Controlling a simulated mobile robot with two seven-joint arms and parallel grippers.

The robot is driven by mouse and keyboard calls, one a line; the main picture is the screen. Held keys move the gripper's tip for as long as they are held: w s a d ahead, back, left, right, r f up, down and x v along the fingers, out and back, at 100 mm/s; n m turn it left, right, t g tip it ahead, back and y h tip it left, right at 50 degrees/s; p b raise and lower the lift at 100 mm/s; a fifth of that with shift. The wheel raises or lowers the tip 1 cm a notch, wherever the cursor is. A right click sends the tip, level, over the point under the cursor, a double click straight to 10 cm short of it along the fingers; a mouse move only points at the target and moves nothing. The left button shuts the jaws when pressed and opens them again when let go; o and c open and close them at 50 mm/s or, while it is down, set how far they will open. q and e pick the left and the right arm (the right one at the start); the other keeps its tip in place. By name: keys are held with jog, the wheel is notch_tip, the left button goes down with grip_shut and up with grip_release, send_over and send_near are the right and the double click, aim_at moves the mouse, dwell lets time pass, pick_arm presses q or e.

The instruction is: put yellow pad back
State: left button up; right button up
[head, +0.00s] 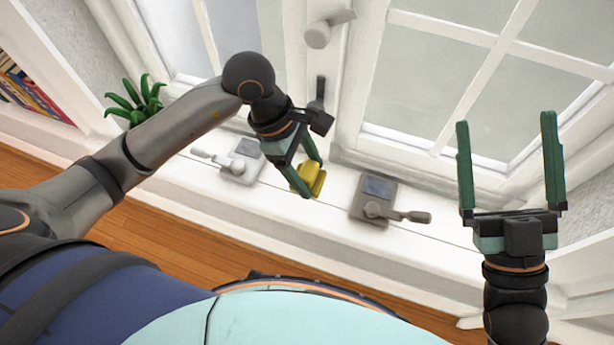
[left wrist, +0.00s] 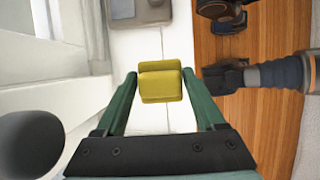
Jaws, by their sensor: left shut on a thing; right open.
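The yellow pad (head: 312,177) is a small block between the green fingers of my left gripper (head: 306,178), over the white window sill in the head view. In the left wrist view the pad (left wrist: 160,82) sits between the fingertips of the left gripper (left wrist: 158,90), which is shut on it. I cannot tell whether the pad touches the sill. My right gripper (head: 510,165) is open and empty, fingers pointing up, at the right of the head view before the window.
On the white sill (head: 330,220), a light grey device with a lever (head: 240,161) stands left of the pad and a darker grey one (head: 376,200) stands right. A green plant (head: 137,100) and a bookshelf (head: 35,90) are further left. White-framed windows (head: 440,80) rise behind.

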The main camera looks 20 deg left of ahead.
aim_at(307, 178)
pick_arm(q)
jog(key=shift+w+a+f, duration=0.2)
jog(key=shift+w+f, duration=0.4)
jog(key=shift+f, duration=0.2)
notch_tip(307, 178, down, 3)
jog(key=shift+w+a+r+b, duration=0.1)
jog(key=shift+w+r+b, duration=0.05)
jog(key=shift+b, duration=0.5)
jog(key=shift+f, duration=0.4)
pick_arm(e)
jog(key=s+r+n+y, duration=0.2)
jog(key=r+y, duration=0.1)
jog(key=s+r+n+y, duration=0.1)
jog(key=s+y, duration=0.1)
jog(key=shift+a+r+n, duration=0.2)
jog(key=shift+a+n, duration=0.1)
jog(key=shift+n, duration=0.1)
pick_arm(q)
jog(key=o, duration=1.2)
jog(key=shift+f, duration=0.1)
jog(key=shift+c, duration=0.2)
pick_arm(e)
jog(key=shift+f, duration=0.1)
